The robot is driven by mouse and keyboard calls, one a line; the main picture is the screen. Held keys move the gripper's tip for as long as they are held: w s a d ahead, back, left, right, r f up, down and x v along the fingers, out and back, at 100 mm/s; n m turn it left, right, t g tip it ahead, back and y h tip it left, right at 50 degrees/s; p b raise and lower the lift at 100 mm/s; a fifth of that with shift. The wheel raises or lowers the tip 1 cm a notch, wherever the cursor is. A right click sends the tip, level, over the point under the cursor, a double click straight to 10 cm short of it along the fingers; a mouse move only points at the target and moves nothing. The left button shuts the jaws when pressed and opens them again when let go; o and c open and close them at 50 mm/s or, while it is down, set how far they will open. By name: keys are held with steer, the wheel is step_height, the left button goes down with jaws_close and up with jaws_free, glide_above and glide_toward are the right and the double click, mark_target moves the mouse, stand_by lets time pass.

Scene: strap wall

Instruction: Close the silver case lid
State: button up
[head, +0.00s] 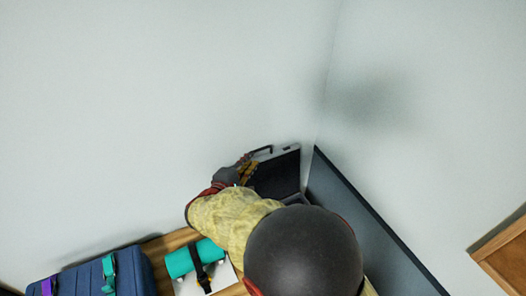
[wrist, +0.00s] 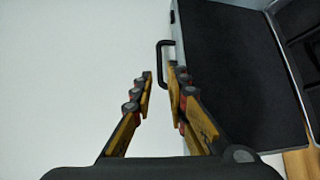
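The silver case lid (head: 278,175) stands raised, with its black inner side showing and a thin silver rim. It fills much of the right of the wrist view (wrist: 235,75). Its dark handle (wrist: 161,60) sticks out from the lid's left edge there. The case's lower part (wrist: 302,50) shows only partly at the far right, with a dark lining. My gripper (wrist: 160,76) has its fingers apart, with a narrow gap and nothing visibly held. Its right finger overlaps the lid edge in the picture; I cannot tell whether it touches. In the head view my gripper (head: 247,166) is at the lid's left side.
A dark grey panel (head: 375,230) stands close to the right of the case. A teal roll with a black strap (head: 195,258) and a blue suitcase (head: 128,272) are to the left on a wooden surface (head: 168,244). The pale wall is directly behind.

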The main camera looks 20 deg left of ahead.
mark_target(258, 159)
steer(key=x, duration=0.6)
steer(key=shift+w+f, duration=0.15)
steer(key=shift+w, duration=0.25)
steer(key=shift+c, duration=0.8)
jaws_close()
